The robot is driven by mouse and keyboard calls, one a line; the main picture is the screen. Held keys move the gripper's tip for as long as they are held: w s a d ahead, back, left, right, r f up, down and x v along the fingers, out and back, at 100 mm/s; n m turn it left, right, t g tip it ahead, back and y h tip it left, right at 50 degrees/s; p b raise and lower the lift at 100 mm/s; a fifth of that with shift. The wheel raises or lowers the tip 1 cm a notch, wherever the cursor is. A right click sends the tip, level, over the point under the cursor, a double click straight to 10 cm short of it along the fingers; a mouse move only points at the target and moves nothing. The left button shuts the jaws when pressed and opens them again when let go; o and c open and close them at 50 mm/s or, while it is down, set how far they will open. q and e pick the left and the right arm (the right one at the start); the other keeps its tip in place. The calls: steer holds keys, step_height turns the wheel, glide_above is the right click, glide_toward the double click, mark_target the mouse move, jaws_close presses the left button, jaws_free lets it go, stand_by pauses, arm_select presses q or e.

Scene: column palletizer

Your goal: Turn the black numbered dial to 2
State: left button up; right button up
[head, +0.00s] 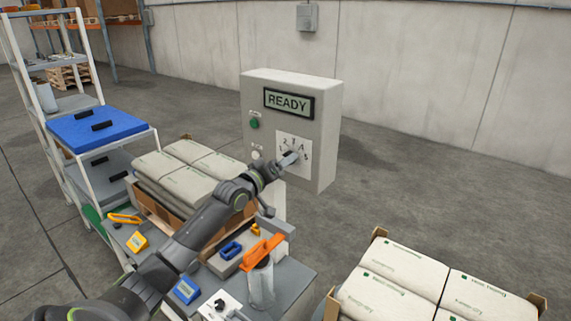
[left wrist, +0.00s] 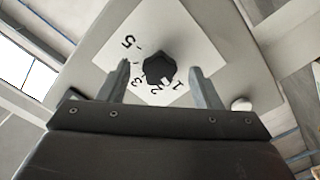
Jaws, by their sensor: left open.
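The black numbered dial (left wrist: 159,67) sits on a white number plate (left wrist: 190,42) on the face of the grey control box (head: 292,125). In the left wrist view the digits 1, 2, 3 and 5 show upside down; the 4 is not seen there. A small pale mark on the dial's rim lies near the 1 and 2, and I cannot tell exactly which it points at. My left gripper (left wrist: 160,84) is open, its fingers on either side of the dial with gaps. My right gripper is not in view.
The box carries a READY display (head: 288,102), a green button (head: 254,123) and a white button (head: 256,155). Stacked sacks (head: 185,173) stand left of my arm; more sacks (head: 395,281) lie at the lower right. An orange-handled tool (head: 262,250) is on the bench below.

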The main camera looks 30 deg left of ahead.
arm_select(q)
steer(key=shift+w+d, duration=0.1)
steer(key=shift+w, duration=0.75)
steer(key=c, duration=1)
steer(key=shift+f+m+b, duration=0.1)
steer(key=shift+m+b, duration=3.25)
steer(key=shift+m, duration=0.45)
steer(key=shift+a, duration=0.2)
